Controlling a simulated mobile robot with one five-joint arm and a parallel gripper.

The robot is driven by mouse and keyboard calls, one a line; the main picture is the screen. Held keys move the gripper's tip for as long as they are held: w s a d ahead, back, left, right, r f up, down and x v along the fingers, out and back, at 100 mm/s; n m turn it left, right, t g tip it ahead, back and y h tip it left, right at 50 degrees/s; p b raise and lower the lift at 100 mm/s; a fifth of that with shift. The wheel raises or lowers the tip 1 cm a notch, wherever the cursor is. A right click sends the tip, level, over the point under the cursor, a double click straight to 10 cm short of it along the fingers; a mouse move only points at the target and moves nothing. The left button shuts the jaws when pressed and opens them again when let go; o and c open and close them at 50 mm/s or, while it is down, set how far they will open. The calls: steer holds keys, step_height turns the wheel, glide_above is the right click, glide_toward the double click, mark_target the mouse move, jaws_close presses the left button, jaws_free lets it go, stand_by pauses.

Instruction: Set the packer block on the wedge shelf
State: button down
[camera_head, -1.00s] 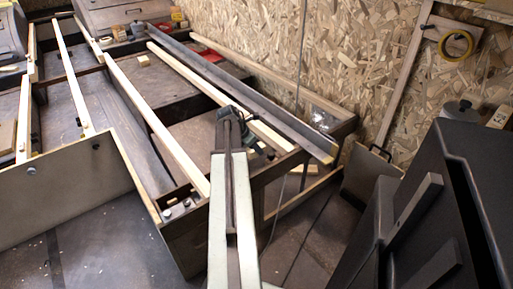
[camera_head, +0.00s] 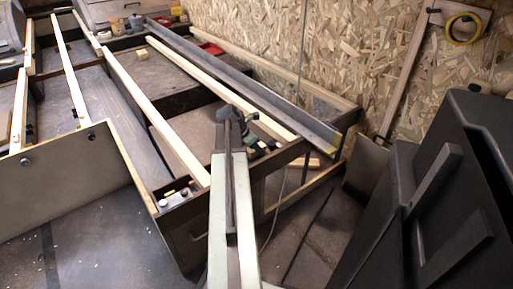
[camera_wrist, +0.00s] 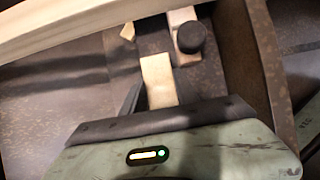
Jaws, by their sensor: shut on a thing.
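My gripper (camera_head: 258,143) is at the end of my outstretched arm, over the right-hand bay of the wooden frame near its front rail. In the wrist view a pale wood block (camera_wrist: 158,82) lies just beyond the dark edge of my gripper. I take it to be the packer block held in the jaws, but the fingertips are hard to make out. A dark round knob (camera_wrist: 191,37) stands beside it, against a pale wood piece. I cannot clearly pick out the wedge shelf in either view.
Long pale rails (camera_head: 158,120) and a dark angled beam (camera_head: 245,85) run across the frame. A loose wood block (camera_head: 145,54) lies in a far bay. A large black case (camera_head: 455,200) stands at the right, and a chipboard wall (camera_head: 330,45) rises behind.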

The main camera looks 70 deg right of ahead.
steer(key=shift+w, duration=0.1)
steer(key=c, duration=0.9)
jaws_free()
steer(key=shift+o, duration=0.2)
steer(key=p+v, duration=0.7)
steer(key=v, duration=0.1)
steer(key=shift+f, duration=0.15)
